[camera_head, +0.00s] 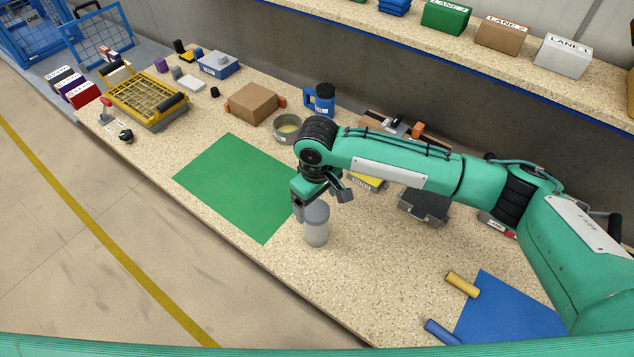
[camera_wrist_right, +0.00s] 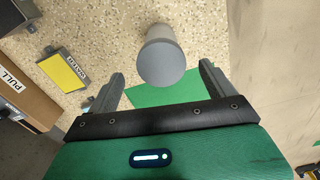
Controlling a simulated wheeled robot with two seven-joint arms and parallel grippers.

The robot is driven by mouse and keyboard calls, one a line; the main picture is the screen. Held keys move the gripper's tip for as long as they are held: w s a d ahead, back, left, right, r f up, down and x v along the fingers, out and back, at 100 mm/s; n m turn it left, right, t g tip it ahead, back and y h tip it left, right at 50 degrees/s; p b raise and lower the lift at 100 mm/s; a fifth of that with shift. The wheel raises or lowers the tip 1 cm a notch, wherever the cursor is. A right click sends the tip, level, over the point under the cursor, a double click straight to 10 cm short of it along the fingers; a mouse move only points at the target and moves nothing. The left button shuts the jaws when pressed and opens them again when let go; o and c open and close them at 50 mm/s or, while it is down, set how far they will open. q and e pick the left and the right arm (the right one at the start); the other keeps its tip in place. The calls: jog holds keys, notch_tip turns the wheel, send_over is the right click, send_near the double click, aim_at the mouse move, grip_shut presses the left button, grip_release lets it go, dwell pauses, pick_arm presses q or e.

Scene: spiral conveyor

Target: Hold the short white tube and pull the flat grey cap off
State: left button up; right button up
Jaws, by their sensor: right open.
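The short white tube (camera_head: 316,235) stands upright on the speckled worktop, just right of the green mat. Its flat grey cap (camera_head: 316,211) is on its upper end. My right gripper (camera_head: 321,198) is open and close above the tube, apart from the surface. In the right wrist view the cap (camera_wrist_right: 167,64) faces the camera between the two spread fingers, with clear gaps on both sides, and part of the tube (camera_wrist_right: 158,32) shows beyond it. My left gripper is not in view.
The green mat (camera_head: 235,185) lies left of the tube. A blue mat (camera_head: 510,310) with a yellow cylinder (camera_head: 462,284) and a blue cylinder (camera_head: 442,332) lies at right. Worktop around the tube is clear.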

aim_at(317, 210)
notch_tip(317, 210, down, 2)
jog(key=shift+s+f, duration=0.1)
jog(key=shift+f, duration=0.65)
